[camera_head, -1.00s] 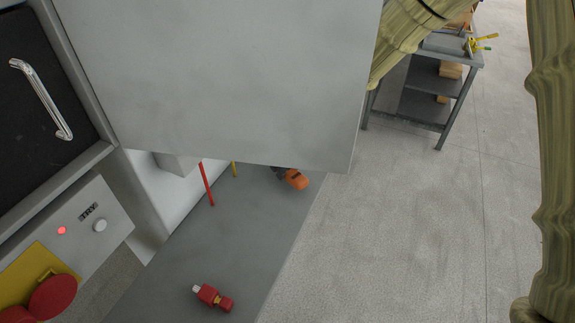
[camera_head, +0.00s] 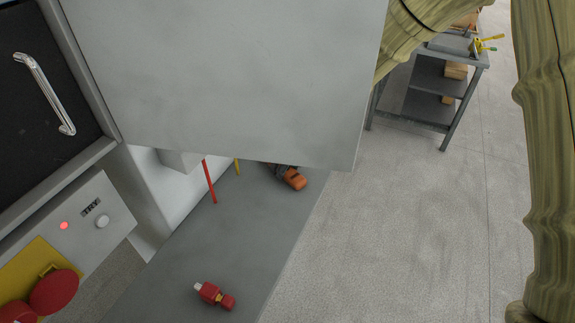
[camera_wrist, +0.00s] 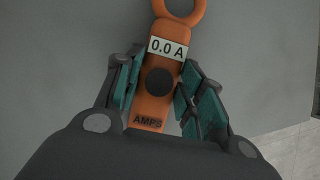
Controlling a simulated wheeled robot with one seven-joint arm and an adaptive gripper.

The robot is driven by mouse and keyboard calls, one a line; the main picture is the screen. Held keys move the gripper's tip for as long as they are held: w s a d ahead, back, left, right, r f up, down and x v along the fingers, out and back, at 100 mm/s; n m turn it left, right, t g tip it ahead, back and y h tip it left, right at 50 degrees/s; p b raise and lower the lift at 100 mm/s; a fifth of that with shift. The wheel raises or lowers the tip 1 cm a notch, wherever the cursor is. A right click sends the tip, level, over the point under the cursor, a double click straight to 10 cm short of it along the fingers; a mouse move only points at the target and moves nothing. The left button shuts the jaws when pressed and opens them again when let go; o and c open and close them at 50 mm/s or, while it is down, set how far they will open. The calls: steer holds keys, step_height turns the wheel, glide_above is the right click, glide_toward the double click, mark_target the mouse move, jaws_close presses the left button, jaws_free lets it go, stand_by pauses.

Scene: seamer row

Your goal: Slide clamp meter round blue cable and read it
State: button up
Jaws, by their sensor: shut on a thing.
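The orange clamp meter (camera_wrist: 148,108) is held in the wrist view, its display reading 0.0 A and the word AMPS at its lower end. My gripper (camera_wrist: 160,62) is shut on it, green-padded fingers on both sides. Its orange ring points up and is cut off by the top edge; no cable shows in the visible part. In the head view the meter (camera_head: 294,180) shows just below a large grey panel, over the grey surface. The panel hides most of my gripper. No blue cable is visible in either view.
The grey panel (camera_head: 220,80) fills the upper middle. A red cable (camera_head: 209,182) and a yellow one (camera_head: 237,167) hang below it. A TRY button panel (camera_head: 118,208) is left; open floor lies right.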

steer(key=shift+w+a+p, duration=1.7)
steer(key=shift+w+p, duration=0.05)
steer(key=shift+p, duration=0.15)
steer(key=shift+w+a, duration=0.1)
steer(key=shift+w, duration=0.05)
steer(key=o, duration=1.4)
steer(key=shift+c, duration=0.2)
steer(key=v, duration=1.2)
